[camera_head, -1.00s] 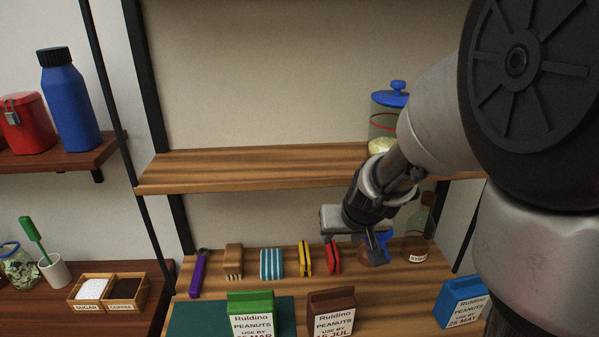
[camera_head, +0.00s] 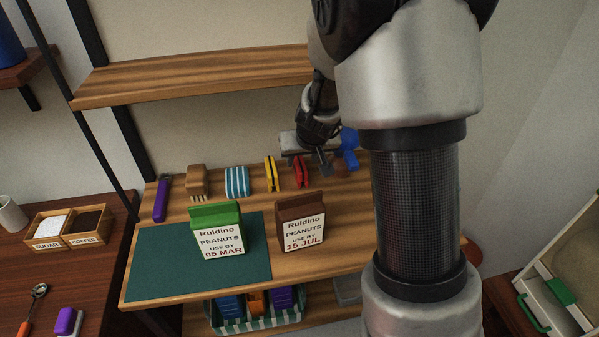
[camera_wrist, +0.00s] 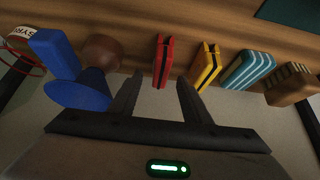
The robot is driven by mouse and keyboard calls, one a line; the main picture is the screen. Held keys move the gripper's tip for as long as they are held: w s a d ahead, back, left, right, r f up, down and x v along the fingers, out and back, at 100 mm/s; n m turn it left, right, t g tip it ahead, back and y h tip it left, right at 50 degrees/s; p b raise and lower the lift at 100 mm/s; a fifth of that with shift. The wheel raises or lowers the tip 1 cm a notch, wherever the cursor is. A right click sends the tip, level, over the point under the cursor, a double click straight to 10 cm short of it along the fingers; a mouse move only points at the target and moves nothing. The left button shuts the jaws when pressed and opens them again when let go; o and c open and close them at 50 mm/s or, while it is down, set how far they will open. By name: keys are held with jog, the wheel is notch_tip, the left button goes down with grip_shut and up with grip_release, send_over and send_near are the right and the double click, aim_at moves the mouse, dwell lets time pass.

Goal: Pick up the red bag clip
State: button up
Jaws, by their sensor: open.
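The red bag clip (camera_head: 298,171) stands on the wooden shelf, between a yellow clip and my gripper in the head view. It has a dark stripe along it. In the wrist view the red clip (camera_wrist: 163,60) is ahead of the fingertips, lined up with the gap between them. My gripper (camera_wrist: 160,82) is open and empty, its two dark fingers apart. In the head view my gripper (camera_head: 323,162) is just right of the red clip, and its far finger is hard to make out. No contact with the clip is visible.
The yellow clip (camera_wrist: 206,66) is close beside the red one. A blue object (camera_wrist: 80,90) is near the other finger. Green (camera_head: 218,231) and brown (camera_head: 301,222) peanut packs stand in front.

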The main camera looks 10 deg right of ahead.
aim_at(300, 162)
jog(key=b+x, duration=0.1)
jog(key=x, duration=0.4)
jog(key=shift+w+a, duration=0.1)
jog(key=shift+w, duration=0.05)
jog(key=shift+c, duration=0.2)
grip_shut()
